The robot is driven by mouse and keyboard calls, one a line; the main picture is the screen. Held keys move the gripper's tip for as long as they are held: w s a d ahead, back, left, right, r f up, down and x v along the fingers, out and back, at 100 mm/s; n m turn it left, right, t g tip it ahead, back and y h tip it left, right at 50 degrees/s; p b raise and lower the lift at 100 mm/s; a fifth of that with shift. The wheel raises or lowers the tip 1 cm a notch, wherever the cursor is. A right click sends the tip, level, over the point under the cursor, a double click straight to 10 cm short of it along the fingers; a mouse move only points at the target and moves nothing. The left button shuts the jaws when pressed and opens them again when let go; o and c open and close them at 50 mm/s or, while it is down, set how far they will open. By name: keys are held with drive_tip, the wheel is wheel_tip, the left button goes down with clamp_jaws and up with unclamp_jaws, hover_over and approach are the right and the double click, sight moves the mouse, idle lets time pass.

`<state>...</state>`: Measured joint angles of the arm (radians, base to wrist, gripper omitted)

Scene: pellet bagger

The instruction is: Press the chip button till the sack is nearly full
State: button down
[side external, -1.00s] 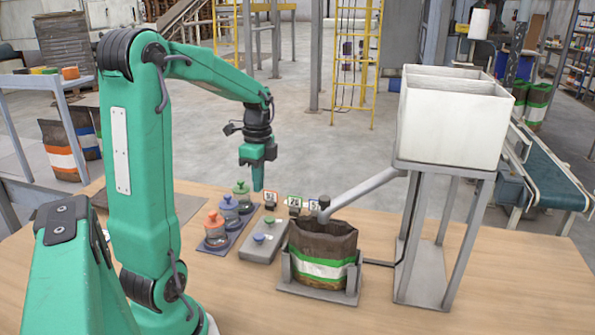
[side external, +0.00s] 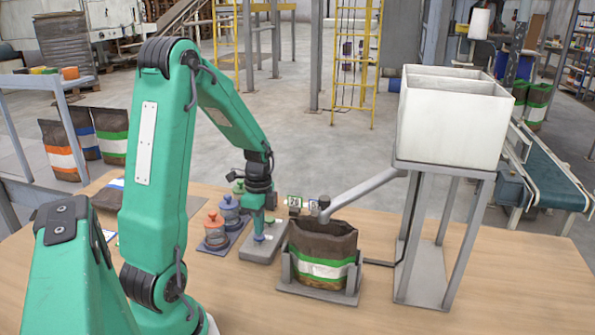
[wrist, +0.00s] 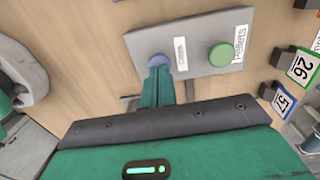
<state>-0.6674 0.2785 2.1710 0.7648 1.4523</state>
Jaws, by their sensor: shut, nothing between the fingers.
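The grey button panel (side external: 262,251) lies on the table, with a blue button (wrist: 157,61) and a green button (wrist: 221,54). The label beside the green one reads "Pellets"; the label beside the blue one (wrist: 181,54) is too small to read. My gripper (side external: 259,232) is shut and empty, pointing down with its tips at the blue button. The fingers (wrist: 158,76) overlap that button's edge in the wrist view, and I cannot tell if it is pressed in. The brown, white and green sack (side external: 322,247) stands open under the spout (side external: 365,193); its fill level is not clear.
The sack sits in a grey cradle (side external: 318,293). A white hopper (side external: 450,125) stands on metal legs to the right. Several lidded jars (side external: 215,228) stand left of the panel. Number tags (wrist: 287,98) stand near the panel. The front of the table is clear.

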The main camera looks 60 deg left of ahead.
sight(259, 239)
drive_tip(key=shift+f, duration=0.3)
drive_tip(key=shift+f, duration=0.9)
drive_tip(key=shift+s+d+f, duration=0.1)
drive_tip(key=shift+s+f, duration=0.05)
idle(6.7)
